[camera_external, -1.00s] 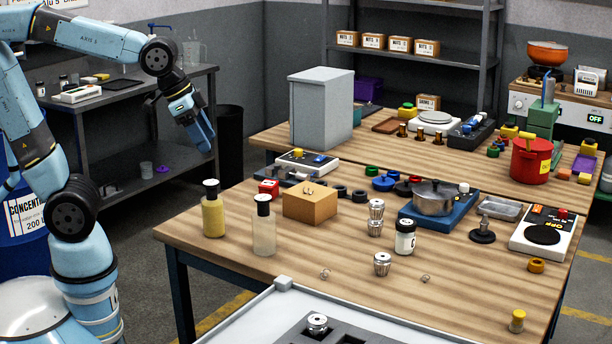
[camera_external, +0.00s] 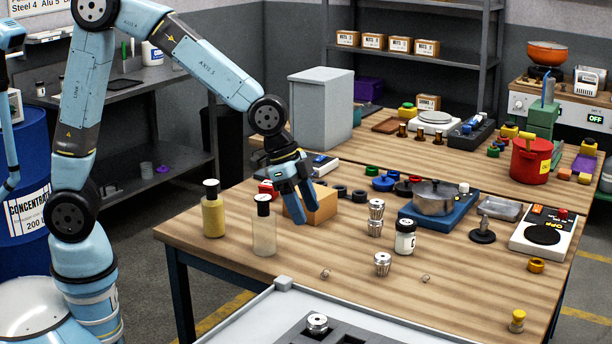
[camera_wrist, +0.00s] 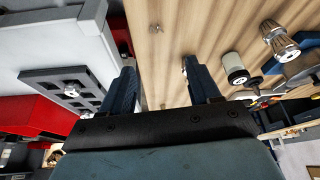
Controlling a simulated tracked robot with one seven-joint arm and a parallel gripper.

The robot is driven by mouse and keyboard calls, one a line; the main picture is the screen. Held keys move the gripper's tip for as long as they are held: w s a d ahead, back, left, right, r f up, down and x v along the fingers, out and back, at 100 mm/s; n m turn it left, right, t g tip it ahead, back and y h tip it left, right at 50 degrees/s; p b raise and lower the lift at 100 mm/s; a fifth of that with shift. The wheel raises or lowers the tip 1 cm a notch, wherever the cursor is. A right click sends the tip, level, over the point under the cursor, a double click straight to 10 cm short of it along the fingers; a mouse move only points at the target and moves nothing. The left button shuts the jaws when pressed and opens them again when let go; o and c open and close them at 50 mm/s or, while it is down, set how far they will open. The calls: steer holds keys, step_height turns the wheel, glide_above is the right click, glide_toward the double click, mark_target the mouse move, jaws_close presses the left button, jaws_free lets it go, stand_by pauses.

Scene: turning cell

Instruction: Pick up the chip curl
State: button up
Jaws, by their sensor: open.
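Small wiry chip curls lie on the wooden table: one chip curl (camera_external: 325,273) near the front edge and another (camera_external: 426,279) to its right. A curl also shows in the wrist view (camera_wrist: 155,28), on bare wood beyond my fingertips. My gripper (camera_external: 304,213) is open and points down in front of the cardboard box (camera_external: 322,205), above the table. In the wrist view the two fingers of my gripper (camera_wrist: 158,70) stand apart with nothing between them. My gripper covers part of the box top, where no curl can be seen now.
A yellow bottle (camera_external: 213,215) and a clear bottle (camera_external: 264,232) stand left of my gripper. Silver collets (camera_external: 382,264) and a white jar (camera_external: 405,238) stand to the right. A grey tray (camera_external: 268,308) lies at the front.

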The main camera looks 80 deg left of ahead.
glide_above(326, 271)
steer(key=s+a, duration=0.1)
steer(key=f, duration=0.8)
steer(key=shift+s+a+f, duration=0.1)
steer(key=shift+s+a, duration=0.1)
steer(key=shift+s+x, duration=0.15)
steer(key=shift+x, duration=1.15)
steer(key=shift+s+x, duration=0.15)
steer(key=shift+x, duration=1.2)
steer(key=shift+c, duration=0.2)
steer(key=shift+f, duration=0.1)
steer(key=c, duration=1.1)
